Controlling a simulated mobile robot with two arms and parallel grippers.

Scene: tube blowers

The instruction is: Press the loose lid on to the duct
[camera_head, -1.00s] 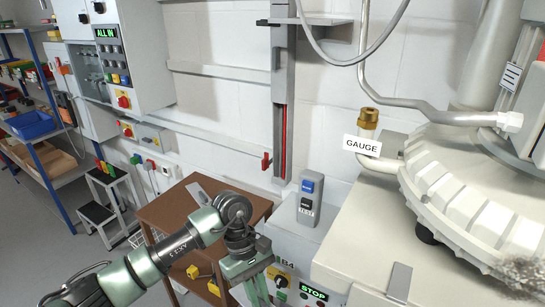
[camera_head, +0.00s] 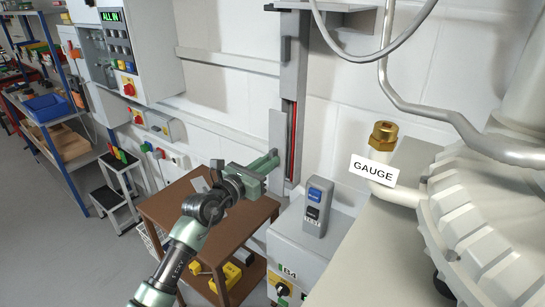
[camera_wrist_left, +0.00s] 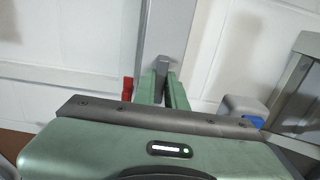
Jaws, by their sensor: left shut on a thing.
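The grey duct (camera_head: 294,75) runs vertically down the white wall. Its lower part is open, with a red line showing inside. The loose grey lid (camera_head: 276,130) stands upright along the open part, at its left side. My left gripper (camera_head: 268,163) is at the lid's lower end. In the left wrist view, its green fingers (camera_wrist_left: 162,90) are shut on a grey piece that looks like this lid, below the duct (camera_wrist_left: 166,30). A red part (camera_wrist_left: 127,89) shows just left of the fingers. My right gripper is not in view.
A grey box with a blue button (camera_head: 318,205) stands on a cabinet right of the duct. A brown trolley (camera_head: 165,212) stands below my left arm. A pipe with a brass fitting and GAUGE label (camera_head: 373,170) is at the right. A cable loops at the top.

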